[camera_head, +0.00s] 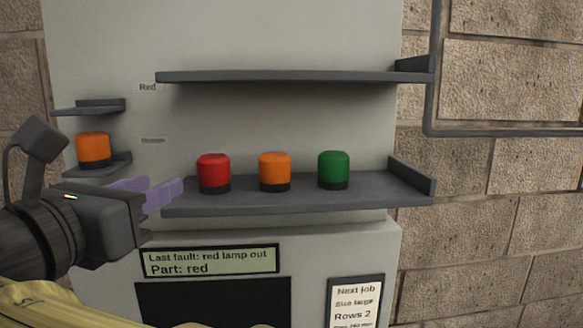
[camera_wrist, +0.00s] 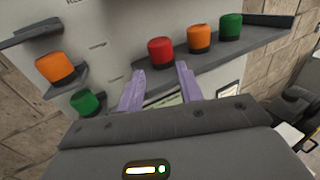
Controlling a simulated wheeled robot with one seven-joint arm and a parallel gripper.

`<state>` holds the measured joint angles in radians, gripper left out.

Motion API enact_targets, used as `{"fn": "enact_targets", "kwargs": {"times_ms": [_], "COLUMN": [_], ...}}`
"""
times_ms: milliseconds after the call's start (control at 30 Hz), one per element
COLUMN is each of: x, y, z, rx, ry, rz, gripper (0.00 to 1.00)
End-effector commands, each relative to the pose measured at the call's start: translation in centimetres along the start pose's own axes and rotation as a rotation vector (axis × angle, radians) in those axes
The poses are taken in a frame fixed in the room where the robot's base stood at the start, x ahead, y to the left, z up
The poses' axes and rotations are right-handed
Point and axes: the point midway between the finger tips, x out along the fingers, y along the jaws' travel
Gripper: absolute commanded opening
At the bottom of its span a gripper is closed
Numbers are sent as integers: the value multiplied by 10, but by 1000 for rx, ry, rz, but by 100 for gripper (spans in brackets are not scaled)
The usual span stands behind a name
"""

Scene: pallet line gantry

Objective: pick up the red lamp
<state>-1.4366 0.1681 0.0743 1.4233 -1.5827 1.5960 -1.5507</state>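The red lamp (camera_head: 213,172) stands upright on the grey shelf (camera_head: 300,200), at the left end of a row of lamps. It has a dark base. It also shows in the wrist view (camera_wrist: 160,52), beyond my fingertips. My gripper (camera_head: 158,190) is left of the red lamp in the head view, with its purple fingers pointing toward it. In the wrist view the two fingers (camera_wrist: 160,72) are spread apart with nothing between them, so my gripper is open and empty. The fingers appear apart from the lamp.
An orange lamp (camera_head: 275,171) and a green lamp (camera_head: 333,169) stand right of the red one. Another orange lamp (camera_head: 94,149) sits on a small left bracket. A further green lamp (camera_wrist: 86,102) shows in the wrist view. An upper shelf (camera_head: 290,76) overhangs the row and is bare.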

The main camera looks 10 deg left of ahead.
Motion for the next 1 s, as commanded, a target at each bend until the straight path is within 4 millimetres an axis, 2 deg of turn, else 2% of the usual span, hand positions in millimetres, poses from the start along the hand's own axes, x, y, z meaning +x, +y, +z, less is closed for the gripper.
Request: {"fn": "enact_targets", "kwargs": {"times_ms": [200,400,567,1000], "x": [0,1,15,93], "y": [0,0,0,0], "z": [0,0,2,3], "rx": [0,0,-1,-3], "ry": [0,0,-1,0], "rz": [0,-1,-2,-4], "gripper": [36,74,74,74]}}
